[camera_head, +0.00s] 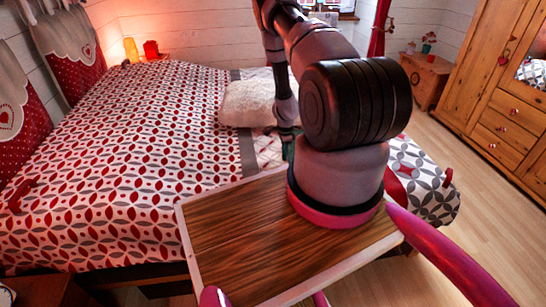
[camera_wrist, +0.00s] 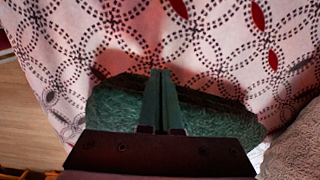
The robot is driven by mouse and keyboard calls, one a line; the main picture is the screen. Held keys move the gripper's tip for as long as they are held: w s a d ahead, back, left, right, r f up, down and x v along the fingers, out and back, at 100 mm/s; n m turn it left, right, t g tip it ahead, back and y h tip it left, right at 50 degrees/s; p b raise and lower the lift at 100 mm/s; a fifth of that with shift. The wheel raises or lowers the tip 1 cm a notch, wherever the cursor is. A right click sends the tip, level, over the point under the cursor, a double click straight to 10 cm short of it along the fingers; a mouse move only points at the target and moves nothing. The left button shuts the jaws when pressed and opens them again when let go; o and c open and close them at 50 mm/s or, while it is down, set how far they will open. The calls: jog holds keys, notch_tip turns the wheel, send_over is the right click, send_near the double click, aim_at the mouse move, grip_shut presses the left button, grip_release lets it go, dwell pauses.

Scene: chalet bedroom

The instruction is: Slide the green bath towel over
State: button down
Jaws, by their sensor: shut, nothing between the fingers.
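The green bath towel (camera_wrist: 222,122) lies on the patterned bedspread, below and around my gripper in the wrist view. My gripper (camera_wrist: 160,73) is shut with nothing between its fingers. Its two fingers lie side by side over the middle of the towel, with the tips near the towel's dark far edge. I cannot tell whether they touch it. The gripper's base hides the near part of the towel. In the head view my arm reaches down to the bed and hides most of the towel; only a small green patch (camera_head: 289,152) shows beside the gripper.
A pale fluffy cushion (camera_head: 248,103) lies on the bed, left of my arm. A fuzzy beige thing (camera_wrist: 296,150) lies right of the towel in the wrist view. The bedspread (camera_head: 130,150) is clear to the left. A wooden wardrobe (camera_head: 500,100) stands at the right.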

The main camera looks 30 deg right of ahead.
jog(key=s+d, duration=0.2)
jog(key=d, duration=0.5)
jog(key=s+d, duration=0.2)
jog(key=d, duration=0.6)
jog(key=s+d, duration=0.2)
jog(key=d, duration=0.5)
jog(key=shift+s+d, duration=0.2)
jog(key=shift+d, duration=0.1)
